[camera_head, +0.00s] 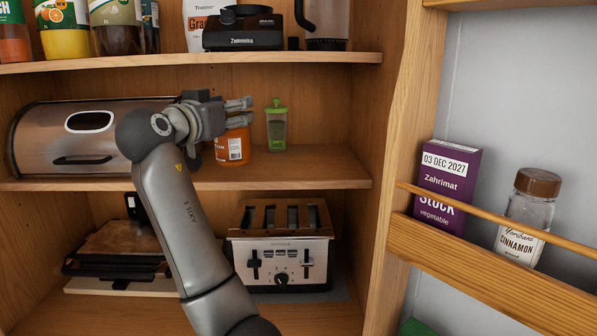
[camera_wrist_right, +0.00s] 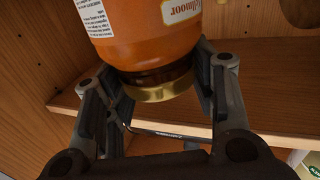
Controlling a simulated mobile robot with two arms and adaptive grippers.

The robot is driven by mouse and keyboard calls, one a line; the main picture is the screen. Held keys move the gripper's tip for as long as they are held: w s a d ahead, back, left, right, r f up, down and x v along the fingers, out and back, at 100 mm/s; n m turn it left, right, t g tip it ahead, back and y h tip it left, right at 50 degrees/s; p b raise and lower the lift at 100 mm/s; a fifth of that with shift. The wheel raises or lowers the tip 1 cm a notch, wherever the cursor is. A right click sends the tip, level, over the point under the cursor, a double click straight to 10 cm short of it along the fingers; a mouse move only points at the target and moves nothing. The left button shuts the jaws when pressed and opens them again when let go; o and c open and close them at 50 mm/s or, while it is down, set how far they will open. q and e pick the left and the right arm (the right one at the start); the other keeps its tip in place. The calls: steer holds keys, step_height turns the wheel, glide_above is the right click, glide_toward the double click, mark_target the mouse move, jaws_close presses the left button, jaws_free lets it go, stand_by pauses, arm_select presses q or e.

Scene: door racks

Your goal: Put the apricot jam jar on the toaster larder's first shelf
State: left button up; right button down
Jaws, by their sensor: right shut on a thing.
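The orange apricot jam jar (camera_head: 233,150) with a white label is at the larder's middle shelf (camera_head: 290,170), between the bread bin and a green-lidded container. It looks upright; I cannot tell whether its base touches the board. My right gripper (camera_head: 240,112) reaches over the jar's top and is shut on it. In the right wrist view the jar (camera_wrist_right: 150,35) fills the top, its gold lid (camera_wrist_right: 160,88) between the two fingers. The head view hides the lid behind the gripper. The toaster (camera_head: 280,255) stands on the shelf below. My left gripper is not in view.
A steel bread bin (camera_head: 60,150) is close left of the jar; the green-lidded container (camera_head: 277,128) is just right. The upper shelf (camera_head: 200,60) with bottles and appliances lies above. The open door's rack (camera_head: 480,255) holds a purple stock box (camera_head: 445,180) and a cinnamon jar (camera_head: 525,220).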

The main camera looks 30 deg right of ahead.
steer(key=shift+s+a+r+m+g+h, duration=0.3)
steer(key=shift+s+a+r+m+g, duration=0.15)
steer(key=shift+a+r, duration=0.3)
steer(key=shift+s+d+r, duration=0.1)
steer(key=shift+s+r, duration=0.05)
steer(key=w+d+p, duration=0.3)
steer(key=d+p, duration=0.5)
steer(key=d, duration=1.1)
arm_select(q)
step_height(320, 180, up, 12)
steer(key=p, duration=0.4)
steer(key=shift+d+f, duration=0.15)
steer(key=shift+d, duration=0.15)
arm_select(e)
step_height(320, 180, down, 7)
steer(key=shift+d, duration=0.15)
steer(key=c, duration=0.6)
jaws_free()
steer(key=shift+f, duration=0.2)
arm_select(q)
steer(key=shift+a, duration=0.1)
